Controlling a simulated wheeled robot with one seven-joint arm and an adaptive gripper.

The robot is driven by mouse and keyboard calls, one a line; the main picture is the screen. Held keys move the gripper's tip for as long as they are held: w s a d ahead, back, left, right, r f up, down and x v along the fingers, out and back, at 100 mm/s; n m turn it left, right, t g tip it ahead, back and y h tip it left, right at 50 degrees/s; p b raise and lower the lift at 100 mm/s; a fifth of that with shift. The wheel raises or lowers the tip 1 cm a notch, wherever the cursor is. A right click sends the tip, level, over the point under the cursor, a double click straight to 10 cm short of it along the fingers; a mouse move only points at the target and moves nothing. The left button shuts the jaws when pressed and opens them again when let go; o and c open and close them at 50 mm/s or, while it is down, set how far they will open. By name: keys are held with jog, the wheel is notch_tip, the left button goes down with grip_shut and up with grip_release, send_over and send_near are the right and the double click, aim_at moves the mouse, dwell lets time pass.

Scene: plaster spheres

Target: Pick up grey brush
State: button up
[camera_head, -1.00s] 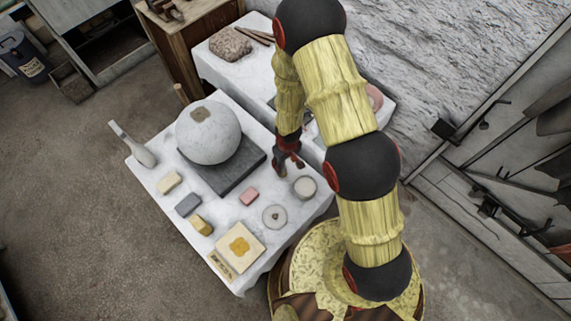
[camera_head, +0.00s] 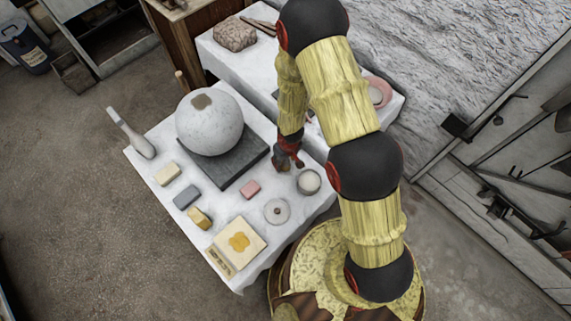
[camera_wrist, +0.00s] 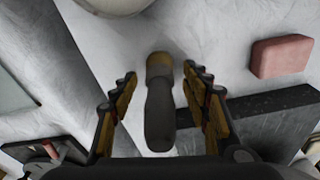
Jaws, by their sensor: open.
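The grey brush (camera_wrist: 159,115) shows in the wrist view as a dark grey body with a tan end. It appears between the two fingers of my gripper (camera_wrist: 160,80), with gaps on both sides. The fingers are spread and hold nothing. I cannot tell how high they are above the brush. In the head view my gripper (camera_head: 288,160) is over the white-clothed table, just right of the dark slab. The brush is hard to make out there beside the fingers.
A large plaster sphere (camera_head: 209,122) rests on the dark slab (camera_head: 236,170). A pink block (camera_wrist: 282,56), a white cup (camera_head: 308,182) and a round disc (camera_head: 277,211) are close by. Several small blocks and a yellow-marked tile (camera_head: 239,242) lie farther left and front.

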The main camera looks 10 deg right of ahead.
jog(key=shift+w+f+b, duration=0.1)
jog(key=shift+f+b, duration=0.25)
jog(key=shift+f, duration=0.6)
jog(key=shift+r, duration=0.1)
jog(key=shift+c, duration=0.3)
jog(key=c, duration=1.1)
